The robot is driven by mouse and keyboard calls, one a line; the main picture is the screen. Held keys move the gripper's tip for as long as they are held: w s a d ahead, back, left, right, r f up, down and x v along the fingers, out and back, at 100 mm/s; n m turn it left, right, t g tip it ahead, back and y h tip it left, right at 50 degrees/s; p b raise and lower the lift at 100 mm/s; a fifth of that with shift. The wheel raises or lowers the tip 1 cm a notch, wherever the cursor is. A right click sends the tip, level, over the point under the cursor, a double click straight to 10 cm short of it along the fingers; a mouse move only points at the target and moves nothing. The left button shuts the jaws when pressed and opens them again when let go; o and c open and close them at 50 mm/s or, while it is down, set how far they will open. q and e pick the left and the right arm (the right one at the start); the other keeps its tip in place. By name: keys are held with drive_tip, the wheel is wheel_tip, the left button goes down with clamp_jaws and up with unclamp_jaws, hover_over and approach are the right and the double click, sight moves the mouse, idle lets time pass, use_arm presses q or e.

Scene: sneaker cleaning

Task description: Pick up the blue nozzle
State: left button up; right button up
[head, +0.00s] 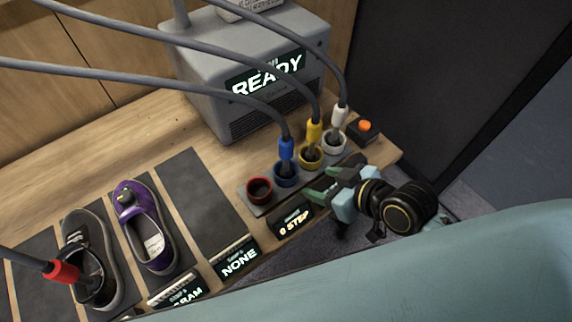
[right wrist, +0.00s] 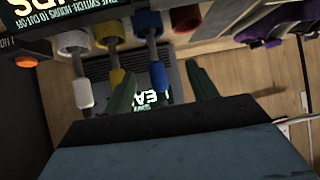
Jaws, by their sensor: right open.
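The blue nozzle (head: 286,148) stands upright in the blue-rimmed holder (head: 287,181), with a grey hose rising from its top. My right gripper (head: 330,188), with green fingers, is in front and to the right of it, near the table's front edge. In the right wrist view, the blue nozzle (right wrist: 158,75) appears between the two spread fingers of my right gripper (right wrist: 163,88). The gripper is open and empty; I cannot tell how far it is from the nozzle. My left gripper is not in view.
The yellow nozzle (head: 314,132) and white nozzle (head: 339,116) stand close by on the right. The red holder (head: 259,190) is empty; the red nozzle (head: 62,272) is at a dark shoe (head: 100,262). A purple shoe (head: 150,235) and grey machine (head: 205,85) are nearby.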

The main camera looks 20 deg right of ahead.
sight(281, 144)
drive_tip(key=w+a, duration=0.1)
drive_tip(key=w, duration=0.3)
drive_tip(key=w+a+f+t+y, duration=0.1)
drive_tip(key=w+a, duration=0.1)
drive_tip(key=w, duration=0.3)
drive_tip(key=w+a+f+t, duration=0.1)
drive_tip(key=w+a, duration=0.1)
drive_tip(key=w, duration=0.3)
drive_tip(key=shift+w+a+f+p, duration=0.1)
drive_tip(key=shift+w+a+p, duration=0.05)
drive_tip(key=shift+a+p, duration=0.15)
drive_tip(key=shift+c, duration=0.2)
drive_tip(key=shift+d, duration=0.1)
clamp_jaws()
